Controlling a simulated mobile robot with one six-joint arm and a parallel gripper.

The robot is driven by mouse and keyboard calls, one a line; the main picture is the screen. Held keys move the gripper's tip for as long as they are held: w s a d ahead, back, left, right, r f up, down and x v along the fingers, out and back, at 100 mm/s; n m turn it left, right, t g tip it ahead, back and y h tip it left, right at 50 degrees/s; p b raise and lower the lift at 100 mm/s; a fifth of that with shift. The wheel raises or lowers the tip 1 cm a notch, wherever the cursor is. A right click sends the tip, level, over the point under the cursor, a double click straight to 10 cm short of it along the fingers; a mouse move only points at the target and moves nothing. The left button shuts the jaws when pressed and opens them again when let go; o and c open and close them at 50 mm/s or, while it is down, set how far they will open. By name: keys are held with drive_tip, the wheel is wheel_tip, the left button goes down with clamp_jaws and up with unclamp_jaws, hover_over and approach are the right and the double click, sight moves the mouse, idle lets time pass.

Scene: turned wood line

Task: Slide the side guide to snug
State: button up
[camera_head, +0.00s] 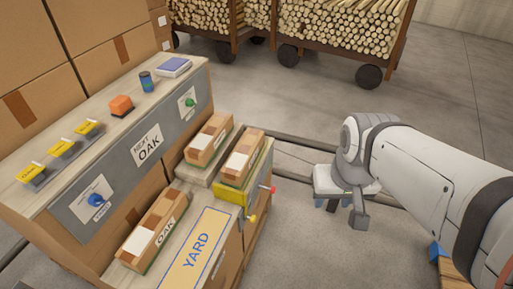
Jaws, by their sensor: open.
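A yellow plate (229,192), which looks like the side guide, stands at the near end of the right cardboard box (243,156). A red-tipped knob (272,189) and a yellow-tipped knob (252,218) stick out near it. I cannot tell whether the plate touches the box. My gripper (327,204) is open and empty, over the floor to the right of the plate and clear of it. Its fingers point down and show only in part under the white wrist.
Another box (208,140) lies at the back left, and an OAK box (153,229) lies beside the YARD panel (196,252). The counter (120,114) carries yellow tags, an orange block (121,105) and a blue can (146,82). Log carts (345,35) stand behind. Open floor surrounds my gripper.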

drive_tip(key=shift+o, duration=0.9)
drive_tip(key=w+a+f+m+g+y+b, duration=0.1)
drive_tip(key=a+f+g+y+b, duration=0.1)
drive_tip(key=f, duration=0.4)
drive_tip(key=w+a+f+m+g+y+b, duration=0.1)
drive_tip(key=a+f+g+y+b, duration=0.1)
drive_tip(key=f+b, duration=0.3)
drive_tip(key=shift+w+a+f+m+b, duration=0.3)
drive_tip(key=shift+w+a+f+b, duration=0.05)
drive_tip(key=shift+a+f, duration=0.55)
drive_tip(key=m+t+y+b, duration=0.1)
drive_tip(key=m+y+b, duration=1)
drive_tip(key=b, duration=0.4)
approach(255, 219)
drive_tip(key=s+a+r, duration=0.6)
drive_tip(key=s+r, duration=0.2)
drive_tip(key=w+d+f+m+t+y+b, duration=0.25)
drive_tip(key=w+f+m+t+b, duration=0.35)
drive_tip(key=f, duration=0.6)
drive_tip(key=shift+n+t+h, duration=0.25)
drive_tip(key=shift+n+t, duration=0.05)
drive_tip(key=x, duration=0.7)
drive_tip(key=shift+a+r, duration=0.15)
drive_tip(key=shift+a, duration=0.05)
clamp_jaws()
